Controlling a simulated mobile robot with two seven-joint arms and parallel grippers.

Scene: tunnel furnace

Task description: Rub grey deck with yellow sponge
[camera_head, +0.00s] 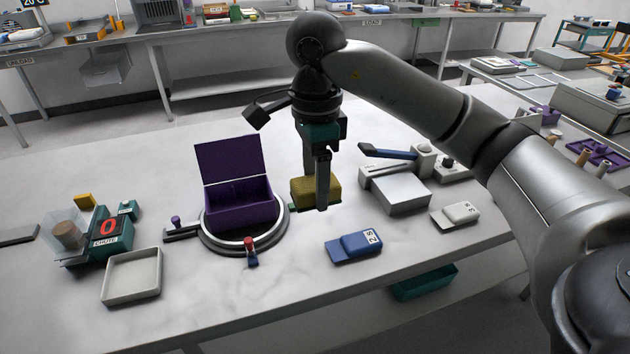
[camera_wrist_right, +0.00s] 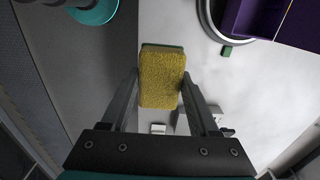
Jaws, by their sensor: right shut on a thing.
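My right gripper (camera_head: 315,192) points down and is shut on a yellow sponge (camera_head: 329,192). The right wrist view shows the sponge (camera_wrist_right: 161,80) between the two fingers, with a thin green layer at its edge. The sponge is at or just above the white table; I cannot tell if it touches. A flat-topped light grey block (camera_head: 400,194) stands just right of the sponge, beside a blue lever (camera_head: 387,152). It may be the grey deck, but I cannot tell for sure. My left gripper is not in view.
An open purple box (camera_head: 240,203) sits on a round ring base left of the sponge. A blue block (camera_head: 355,246) lies in front, a white block (camera_head: 456,215) at right. A pale tray (camera_head: 132,276) and a teal counter unit (camera_head: 106,239) stand left.

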